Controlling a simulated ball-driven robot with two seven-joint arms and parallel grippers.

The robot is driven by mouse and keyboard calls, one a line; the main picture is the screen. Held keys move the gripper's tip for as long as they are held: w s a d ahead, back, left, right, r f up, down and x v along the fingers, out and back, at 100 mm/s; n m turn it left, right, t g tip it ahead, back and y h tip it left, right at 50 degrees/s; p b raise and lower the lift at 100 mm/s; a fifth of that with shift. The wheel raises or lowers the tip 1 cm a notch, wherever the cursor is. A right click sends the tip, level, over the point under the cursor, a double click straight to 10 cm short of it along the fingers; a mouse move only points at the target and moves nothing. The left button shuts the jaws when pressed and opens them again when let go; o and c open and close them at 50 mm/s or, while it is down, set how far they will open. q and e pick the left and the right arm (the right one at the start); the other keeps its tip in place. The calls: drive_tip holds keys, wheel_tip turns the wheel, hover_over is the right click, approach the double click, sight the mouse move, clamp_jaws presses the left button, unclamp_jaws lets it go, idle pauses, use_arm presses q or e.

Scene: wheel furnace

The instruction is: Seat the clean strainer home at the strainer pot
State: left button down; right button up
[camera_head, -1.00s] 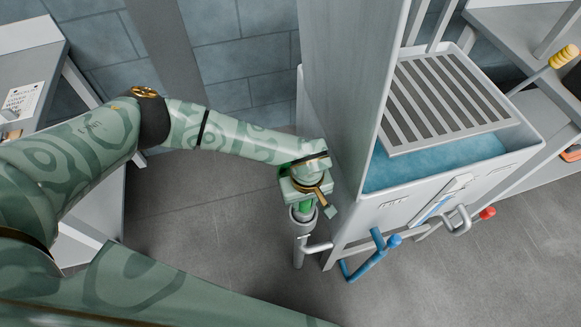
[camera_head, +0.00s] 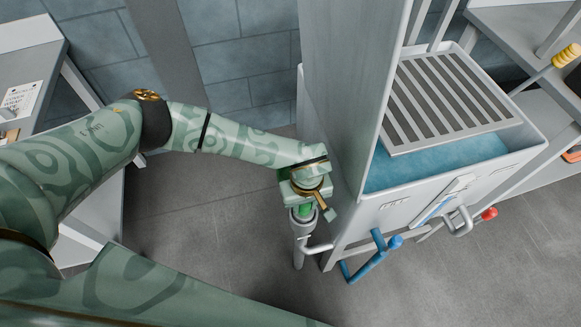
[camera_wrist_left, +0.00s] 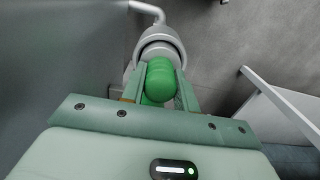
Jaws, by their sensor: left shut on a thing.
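The clean strainer shows as a green rounded piece (camera_head: 305,210) in the head view. It also shows in the left wrist view (camera_wrist_left: 160,80). My left gripper (camera_head: 309,198) is shut on it and holds it at the top of the strainer pot. The strainer pot is a grey upright cylinder (camera_head: 298,243) beside the tank, with a side pipe. Its pale round collar (camera_wrist_left: 160,45) shows just beyond the green piece in the wrist view. The strainer's lower part is hidden, so how deep it sits cannot be told. My right gripper is not in view.
A grey tank (camera_head: 437,195) with blue liquid and a slatted grate (camera_head: 445,100) stands right of the pot. A blue lever (camera_head: 370,257) and a red-knobbed handle (camera_head: 489,213) stick out in front. A bench (camera_head: 30,60) is at left. Open floor lies between.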

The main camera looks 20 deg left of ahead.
use_arm(q)
drive_tip(key=shift+f+b, duration=0.45)
drive_tip(key=shift+f, duration=0.45)
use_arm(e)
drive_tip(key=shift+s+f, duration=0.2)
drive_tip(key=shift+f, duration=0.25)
use_arm(q)
drive_tip(key=c, duration=1)
unclamp_jaws()
drive_tip(key=shift+c, duration=1.3)
wheel_tip(320, 180, up, 9)
drive_tip(key=p, duration=0.6)
drive_tip(key=shift+r+p, duration=0.15)
drive_tip(key=shift+p, duration=0.2)
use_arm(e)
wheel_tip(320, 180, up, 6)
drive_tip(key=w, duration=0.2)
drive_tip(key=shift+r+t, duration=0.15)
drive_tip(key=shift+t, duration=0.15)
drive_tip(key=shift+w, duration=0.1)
use_arm(q)
drive_tip(key=shift+s, duration=0.15)
